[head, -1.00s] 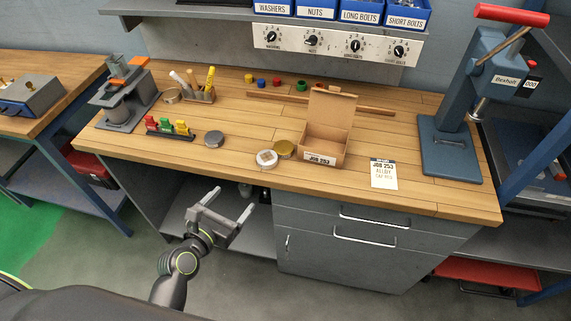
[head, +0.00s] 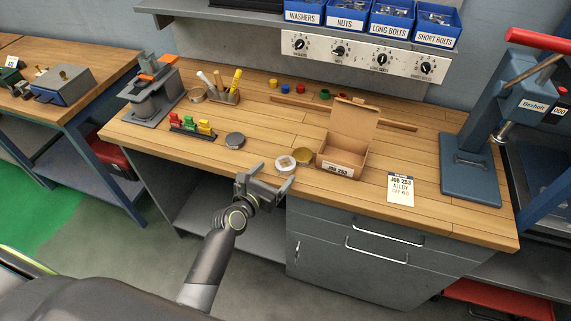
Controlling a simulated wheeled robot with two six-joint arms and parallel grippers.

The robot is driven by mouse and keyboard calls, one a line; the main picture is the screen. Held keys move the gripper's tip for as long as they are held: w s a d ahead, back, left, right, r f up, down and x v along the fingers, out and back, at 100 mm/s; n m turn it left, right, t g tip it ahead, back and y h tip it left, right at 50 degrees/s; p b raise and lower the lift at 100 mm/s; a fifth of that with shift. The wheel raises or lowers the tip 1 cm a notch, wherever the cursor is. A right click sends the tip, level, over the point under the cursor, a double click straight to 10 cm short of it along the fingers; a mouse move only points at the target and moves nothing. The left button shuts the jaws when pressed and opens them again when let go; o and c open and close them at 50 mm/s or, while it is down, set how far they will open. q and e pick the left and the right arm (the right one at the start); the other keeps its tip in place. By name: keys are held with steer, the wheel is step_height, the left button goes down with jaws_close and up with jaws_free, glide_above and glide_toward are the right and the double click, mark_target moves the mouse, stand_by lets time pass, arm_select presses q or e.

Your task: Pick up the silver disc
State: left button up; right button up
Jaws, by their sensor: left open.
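A pale silver disc (head: 286,163) with a lighter square patch on top lies flat near the bench's front edge. A darker grey disc (head: 235,140) lies farther left, behind the front edge. My left gripper (head: 275,177) is open and empty at the bench's front edge, just in front of and slightly left of the pale silver disc. In the picture its fingers reach close to the disc; I cannot tell the height gap. My right gripper is not in view.
An open cardboard box (head: 342,160) stands right of the discs, with a job card (head: 400,190) farther right. A rack of coloured pieces (head: 192,126) and a pen holder (head: 224,96) stand to the left. A blue press (head: 470,160) stands at the right end.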

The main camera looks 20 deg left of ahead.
mark_target(282, 168)
arm_select(q)
steer(key=shift+x, duration=2.6)
steer(key=shift+s+d, duration=0.1)
steer(key=c, duration=1.1)
